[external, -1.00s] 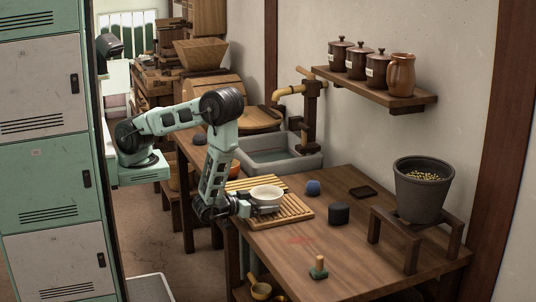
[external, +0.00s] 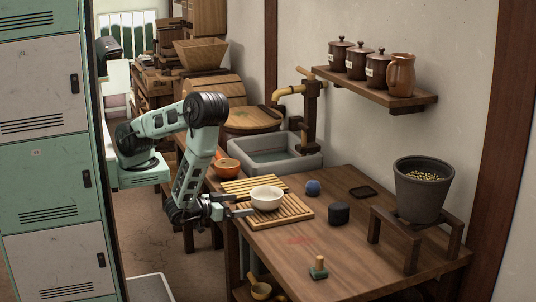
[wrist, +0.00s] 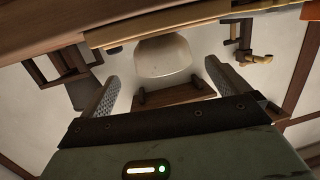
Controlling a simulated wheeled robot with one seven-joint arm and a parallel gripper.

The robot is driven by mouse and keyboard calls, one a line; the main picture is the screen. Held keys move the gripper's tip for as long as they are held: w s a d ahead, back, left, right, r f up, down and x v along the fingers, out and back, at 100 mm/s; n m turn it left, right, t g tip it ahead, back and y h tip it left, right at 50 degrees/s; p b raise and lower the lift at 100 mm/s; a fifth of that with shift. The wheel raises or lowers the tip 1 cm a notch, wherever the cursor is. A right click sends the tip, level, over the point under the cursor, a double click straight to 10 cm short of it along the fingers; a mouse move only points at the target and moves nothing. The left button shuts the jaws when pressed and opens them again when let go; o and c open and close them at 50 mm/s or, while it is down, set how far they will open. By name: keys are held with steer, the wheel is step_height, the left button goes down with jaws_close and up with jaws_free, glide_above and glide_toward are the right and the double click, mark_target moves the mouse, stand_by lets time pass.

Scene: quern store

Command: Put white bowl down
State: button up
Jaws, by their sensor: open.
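The white bowl (external: 267,198) sits upright on the slatted wooden rack (external: 290,213) near the left edge of the table. My gripper (external: 240,206) is open, just left of the bowl and apart from it. In the wrist view the bowl (wrist: 163,57) shows ahead, beyond the two spread fingers of my gripper (wrist: 170,88), with nothing between them.
An orange bowl (external: 227,166) stands behind the rack. A blue ball (external: 313,187), a dark block (external: 339,213) and a green stamp-like item (external: 318,268) are on the table (external: 375,262). A stone sink (external: 285,168) is behind. The front middle is mostly clear.

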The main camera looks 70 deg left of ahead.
steer(key=shift+s+d+r, duration=0.1)
steer(key=shift+s, duration=0.85)
steer(key=shift+c, duration=1.2)
steer(key=shift+s+r, duration=0.1)
steer(key=shift+s, duration=0.1)
steer(key=c, duration=1.3)
